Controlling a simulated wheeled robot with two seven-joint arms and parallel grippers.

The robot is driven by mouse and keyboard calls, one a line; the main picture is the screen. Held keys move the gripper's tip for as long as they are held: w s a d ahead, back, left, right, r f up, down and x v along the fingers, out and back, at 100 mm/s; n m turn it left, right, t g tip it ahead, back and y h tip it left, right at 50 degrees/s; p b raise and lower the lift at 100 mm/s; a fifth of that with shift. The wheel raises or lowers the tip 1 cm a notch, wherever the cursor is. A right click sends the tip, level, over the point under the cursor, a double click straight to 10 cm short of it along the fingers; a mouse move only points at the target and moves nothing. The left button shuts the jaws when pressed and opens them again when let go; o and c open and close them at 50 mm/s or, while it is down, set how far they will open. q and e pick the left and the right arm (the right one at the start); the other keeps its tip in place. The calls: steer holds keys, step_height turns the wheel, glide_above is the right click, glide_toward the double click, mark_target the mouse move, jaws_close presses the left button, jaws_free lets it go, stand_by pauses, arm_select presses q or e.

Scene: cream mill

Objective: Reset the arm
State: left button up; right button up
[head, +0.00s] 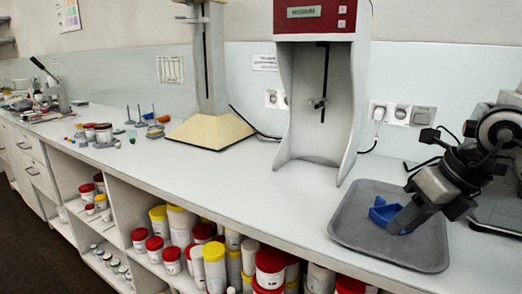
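My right gripper (402,222) reaches in from the right, tilted down over the grey tray (352,240). Its fingertips are at a blue object (381,213) on the tray and cover part of it. I cannot tell whether the fingers touch or hold the blue object, or how far apart they are. My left gripper is not in view.
A mixer-like machine with a red panel (314,17) stands left of the tray. A stand with a cream base (208,131) is further left. Small items and jars (103,132) lie beyond. Shelves below hold several lidded tubs (270,267). The counter's front strip is clear.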

steer(key=s+a+m+g+y, duration=0.1)
steer(key=s+a+y, duration=0.2)
steer(key=a+y, duration=0.3)
steer(key=s+a+f+g+y, duration=0.1)
steer(key=s+a+y, duration=0.15)
steer(key=a, duration=0.45)
steer(key=s+a+m+g+y, duration=0.1)
steer(key=s+a+y, duration=0.1)
steer(key=a+y, duration=0.45)
steer(key=w+d+f+m+t+h+p, duration=0.1)
steer(key=d+f+m+t+h, duration=0.35)
steer(key=m, duration=0.55)
steer(key=d+f+m+t+h, duration=0.1)
steer(key=f+m+t+h, duration=0.35)
steer(key=m+t, duration=0.4)
steer(key=w+d+f+m+t+h+p, duration=0.1)
steer(key=d+f+m+t+h, duration=0.25)
steer(key=m, duration=0.75)
steer(key=s+f+m+g+h, duration=0.3)
steer(key=s+f+m+g, duration=0.3)
steer(key=s+f, duration=0.5)
step_height(320, 180, down, 4)
steer(key=shift+s+f+m, duration=0.2)
steer(key=shift+m, duration=0.15)
steer(key=shift+d+h, duration=0.15)
steer(key=shift+h, duration=0.1)
